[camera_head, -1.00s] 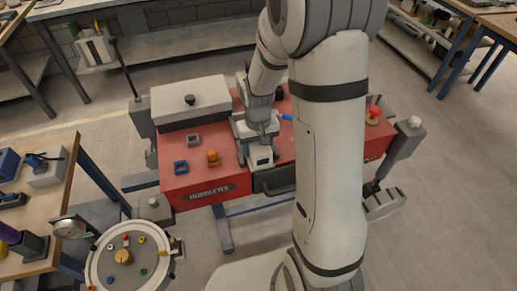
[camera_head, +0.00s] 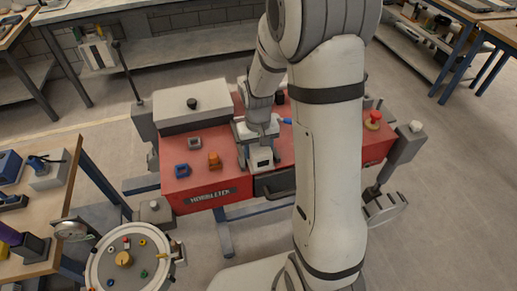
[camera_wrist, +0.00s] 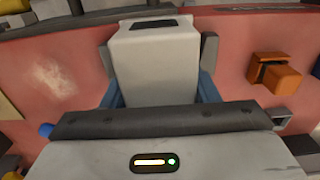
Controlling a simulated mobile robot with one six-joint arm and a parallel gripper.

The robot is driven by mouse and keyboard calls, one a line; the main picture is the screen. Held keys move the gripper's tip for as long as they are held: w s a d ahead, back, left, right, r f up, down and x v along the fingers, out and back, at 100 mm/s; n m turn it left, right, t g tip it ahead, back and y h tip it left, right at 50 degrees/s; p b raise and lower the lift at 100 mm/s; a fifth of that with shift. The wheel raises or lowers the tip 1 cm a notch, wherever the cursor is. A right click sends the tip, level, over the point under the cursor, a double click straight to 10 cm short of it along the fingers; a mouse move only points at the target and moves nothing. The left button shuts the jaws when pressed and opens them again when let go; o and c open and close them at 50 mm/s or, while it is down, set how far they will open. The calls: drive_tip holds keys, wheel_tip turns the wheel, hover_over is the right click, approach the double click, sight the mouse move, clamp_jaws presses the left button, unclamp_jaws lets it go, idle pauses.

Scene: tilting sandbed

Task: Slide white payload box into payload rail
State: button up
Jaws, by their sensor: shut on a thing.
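The white payload box (camera_head: 262,159) sits at the front part of the red bench top, left of my upright arm link. In the wrist view the white box (camera_wrist: 155,58) fills the space between my fingers, with a dark inset on its far end. My gripper (camera_head: 260,143) is shut on it from above; it also shows in the wrist view (camera_wrist: 157,70). Blue strips lie low along both sides of the box. I cannot tell whether they belong to the payload rail. The box's underside is hidden, so contact with the rail is unclear.
The red bench (camera_head: 290,150) carries an orange block (camera_head: 215,160), a blue square part (camera_head: 182,171), a grey square part (camera_head: 194,143) and a red knob (camera_head: 373,119). A grey-white case (camera_head: 193,105) stands at back left. A black handle (camera_head: 276,190) juts from the front.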

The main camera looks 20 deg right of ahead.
drive_tip(key=shift+w+r, duration=0.2)
drive_tip(key=shift+w, duration=0.3)
drive_tip(key=shift+w+r, duration=0.2)
drive_tip(key=shift+w, duration=0.3)
drive_tip(key=o, duration=1)
drive_tip(key=shift+w+r+p, duration=0.35)
drive_tip(key=shift+r+p, duration=0.25)
drive_tip(key=shift+r, duration=0.1)
drive_tip(key=shift+w+r+p, duration=0.35)
drive_tip(key=shift+r+p, duration=0.2)
drive_tip(key=shift+r, duration=0.1)
drive_tip(key=o, duration=0.4)
drive_tip(key=shift+r, duration=0.35)
drive_tip(key=shift+s+r+p, duration=0.35)
drive_tip(key=shift+r+p, duration=0.05)
drive_tip(key=shift+p, duration=0.05)
drive_tip(key=shift+r+p, duration=0.6)
drive_tip(key=shift+r, duration=0.15)
drive_tip(key=shift+s+r+p, duration=0.1)
drive_tip(key=shift+r+p, duration=0.4)
drive_tip(key=shift+r, duration=0.3)
